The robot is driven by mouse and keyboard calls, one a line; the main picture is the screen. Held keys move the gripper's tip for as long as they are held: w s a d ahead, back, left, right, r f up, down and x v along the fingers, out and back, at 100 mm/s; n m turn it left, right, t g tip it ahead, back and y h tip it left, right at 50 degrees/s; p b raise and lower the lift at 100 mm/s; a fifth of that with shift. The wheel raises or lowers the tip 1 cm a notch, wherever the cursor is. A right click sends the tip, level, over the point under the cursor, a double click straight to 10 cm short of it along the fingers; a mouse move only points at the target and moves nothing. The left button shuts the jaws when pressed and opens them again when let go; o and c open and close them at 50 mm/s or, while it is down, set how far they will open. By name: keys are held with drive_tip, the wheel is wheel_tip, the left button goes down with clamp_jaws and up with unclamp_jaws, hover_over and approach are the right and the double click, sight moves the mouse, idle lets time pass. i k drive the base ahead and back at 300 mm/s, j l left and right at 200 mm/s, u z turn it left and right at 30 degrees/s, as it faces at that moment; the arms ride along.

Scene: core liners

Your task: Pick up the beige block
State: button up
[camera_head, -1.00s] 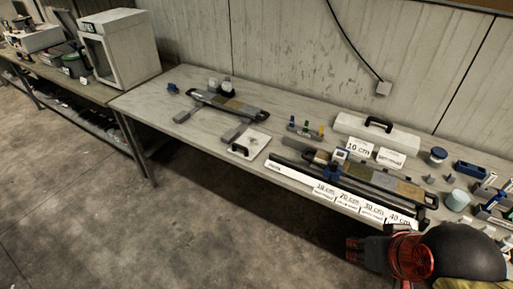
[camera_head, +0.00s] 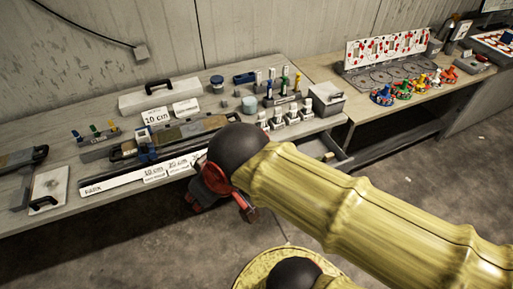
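A long dark core tray (camera_head: 209,128) lies on the workbench, left of the middle of the view. It holds a row of tan, brown and grey segments; a tan-brown segment (camera_head: 178,133) shows in it. I cannot tell for sure which piece is the beige block. A small blue and white device (camera_head: 146,146) sits at the tray's left part. My gripper (camera_head: 206,188) is at the bench's front edge, below and right of the tray. My own arm hides much of it and its fingers are not clear. I see no block in it.
A white label strip (camera_head: 124,182) runs along the front of the bench. A white case (camera_head: 186,95) with a black handle stands behind the tray. Bottles and small stands (camera_head: 292,113) crowd the right. A second table (camera_head: 424,97) holds colourful pieces.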

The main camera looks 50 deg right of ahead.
sight(329, 156)
drive_tip(key=l+z, duration=0.1)
drive_tip(key=z, duration=0.35)
drive_tip(key=k+l+z, duration=0.1)
drive_tip(key=z, duration=0.35)
drive_tip(key=l+z, duration=0.2)
drive_tip(key=z, duration=0.25)
drive_tip(key=l+z, duration=0.15)
drive_tip(key=z, duration=0.3)
